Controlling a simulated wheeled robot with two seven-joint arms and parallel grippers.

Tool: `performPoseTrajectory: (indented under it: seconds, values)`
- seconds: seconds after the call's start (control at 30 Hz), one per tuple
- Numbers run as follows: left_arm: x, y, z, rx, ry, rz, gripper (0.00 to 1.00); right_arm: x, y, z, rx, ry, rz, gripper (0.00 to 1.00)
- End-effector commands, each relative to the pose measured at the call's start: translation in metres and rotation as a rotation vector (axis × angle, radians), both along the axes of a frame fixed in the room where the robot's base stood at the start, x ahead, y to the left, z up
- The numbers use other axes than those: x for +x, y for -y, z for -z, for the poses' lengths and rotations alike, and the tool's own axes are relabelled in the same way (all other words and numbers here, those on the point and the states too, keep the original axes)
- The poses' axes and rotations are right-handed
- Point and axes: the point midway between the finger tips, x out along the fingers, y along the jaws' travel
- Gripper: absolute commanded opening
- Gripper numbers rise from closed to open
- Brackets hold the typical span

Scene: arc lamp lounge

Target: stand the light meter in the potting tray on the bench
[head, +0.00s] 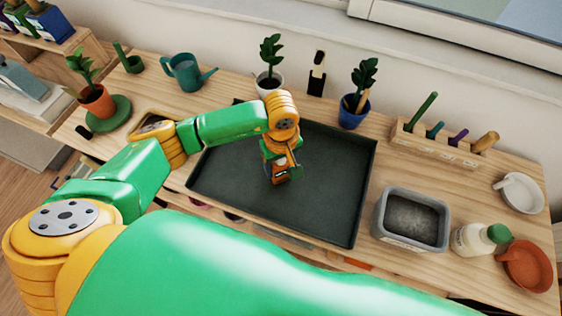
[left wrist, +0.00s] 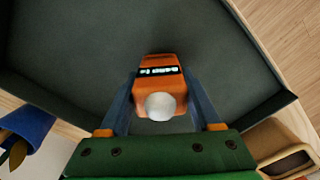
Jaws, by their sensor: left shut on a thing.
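The light meter is an orange block with a white dome and a dark display strip, seen in the left wrist view (left wrist: 158,85). My left gripper (left wrist: 160,103) is shut on it, one finger on each side. In the head view my left gripper (head: 279,165) is over the middle of the dark potting tray (head: 325,205) on the bench, with the light meter (head: 281,178) below, mostly hidden. The meter looks roughly upright, dome toward the wrist. I cannot tell whether its base touches the tray floor. My right gripper is not in view.
The tray is otherwise bare. Behind it stand a white plant pot (head: 268,86) and a blue pot (head: 352,115). A grey bin (head: 380,215), a white bottle (head: 472,238) and a wooden tool rack (head: 430,147) stand at the right. A teal watering can (head: 184,72) is at the back left.

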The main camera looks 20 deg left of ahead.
Motion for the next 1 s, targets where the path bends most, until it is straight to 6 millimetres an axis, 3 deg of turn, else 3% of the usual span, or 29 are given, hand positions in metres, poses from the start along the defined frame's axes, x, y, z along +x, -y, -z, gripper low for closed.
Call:
performPoseTrajectory:
  seconds: [0.13, 0.17, 0.27, 0.63, 1.0]
  values:
    - [0.000, 0.000, 0.003, -0.001, 0.001, 0.000, 0.00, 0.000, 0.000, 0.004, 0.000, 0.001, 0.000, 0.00]
    - [0.000, 0.000, 0.002, 0.000, 0.000, 0.000, 0.70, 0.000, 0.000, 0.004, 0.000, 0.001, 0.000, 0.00]
    - [0.000, 0.000, 0.002, 0.000, 0.000, 0.000, 0.95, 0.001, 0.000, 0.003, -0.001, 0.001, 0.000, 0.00]
    - [0.001, 0.001, -0.005, -0.002, 0.003, 0.000, 0.95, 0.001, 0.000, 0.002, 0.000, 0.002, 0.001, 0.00]
    - [0.001, 0.001, -0.091, -0.002, 0.008, 0.000, 0.95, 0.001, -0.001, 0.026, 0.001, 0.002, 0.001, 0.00]
